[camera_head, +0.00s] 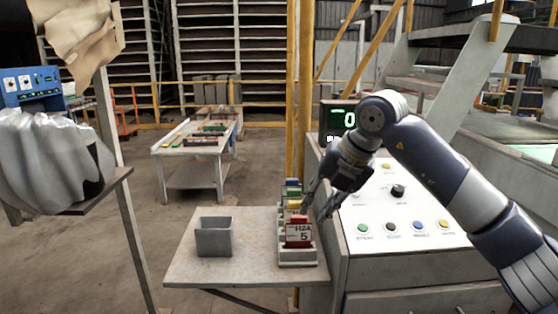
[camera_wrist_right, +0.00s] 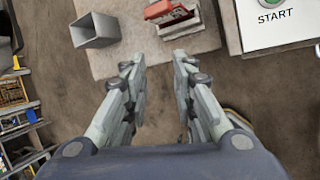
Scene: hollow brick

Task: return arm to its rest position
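My right arm comes in from the right in the head view, bent over the control console. Its dark gripper (camera_head: 318,203) points down and left, near the rack of coloured pieces. In the right wrist view my right gripper (camera_wrist_right: 159,60) has its two fingers apart with nothing between them. Below it are the edge of the small shelf and the floor. My left arm and gripper are not in view.
A grey hollow box (camera_head: 214,240) stands on the small shelf (camera_head: 255,271). A grey rack (camera_head: 297,258) there holds a red-and-white card (camera_head: 298,232). The console (camera_head: 415,212) with buttons stands close under my right arm. A bench (camera_head: 196,151) stands farther back.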

